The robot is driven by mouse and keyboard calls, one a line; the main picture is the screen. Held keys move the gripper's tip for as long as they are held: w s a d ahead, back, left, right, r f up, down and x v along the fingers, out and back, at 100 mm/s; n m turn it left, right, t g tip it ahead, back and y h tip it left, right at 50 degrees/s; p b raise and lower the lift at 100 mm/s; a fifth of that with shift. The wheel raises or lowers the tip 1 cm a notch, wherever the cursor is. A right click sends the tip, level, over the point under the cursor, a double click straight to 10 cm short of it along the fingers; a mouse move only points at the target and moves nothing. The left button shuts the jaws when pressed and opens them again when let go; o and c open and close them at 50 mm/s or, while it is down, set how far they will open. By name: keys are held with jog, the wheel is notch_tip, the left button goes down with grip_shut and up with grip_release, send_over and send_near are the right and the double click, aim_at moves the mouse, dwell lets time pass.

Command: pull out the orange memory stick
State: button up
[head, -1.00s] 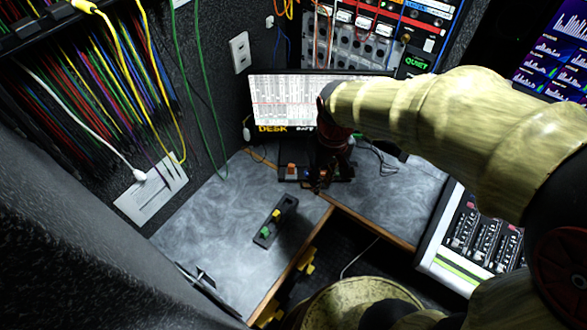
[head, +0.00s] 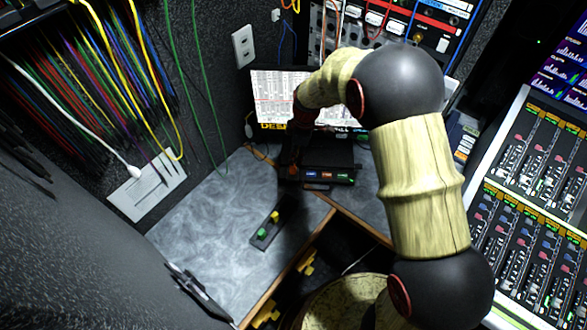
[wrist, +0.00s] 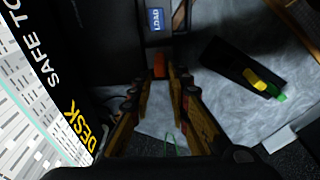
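The orange memory stick (wrist: 159,65) shows in the wrist view, its end at the face of a black box (wrist: 120,55). My gripper (wrist: 160,82) is open, with its fingertips close on either side of the stick. A small gap seems to show between fingers and stick; contact is hard to judge. In the head view the black box (head: 325,163) stands on the desk before the screen, with blue, red and green labels on its front. There my gripper (head: 293,168) is dark at the box's left end and largely hides the stick.
A black holder (head: 258,242) with a yellow stick (head: 274,217) and a green stick (head: 262,233) lies on the grey desk (head: 205,235). A screen (head: 275,92) stands behind the box. Mixing consoles (head: 530,170) are at right. The desk's left part is clear.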

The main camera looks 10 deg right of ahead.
aim_at(293, 168)
jog(key=shift+w+a+f+b, duration=0.15)
jog(key=shift+f+b, duration=0.3)
jog(key=shift+f, duration=0.85)
jog(key=shift+a+f+b, duration=0.2)
jog(key=shift+f+b, duration=0.3)
jog(key=shift+f, duration=0.8)
jog(key=shift+w+a+f+b, duration=0.15)
jog(key=shift+f+b, duration=0.3)
jog(key=shift+f, duration=0.85)
jog(key=shift+s, duration=0.15)
jog(key=c, duration=0.3)
grip_shut()
jog(key=shift+r, duration=0.15)
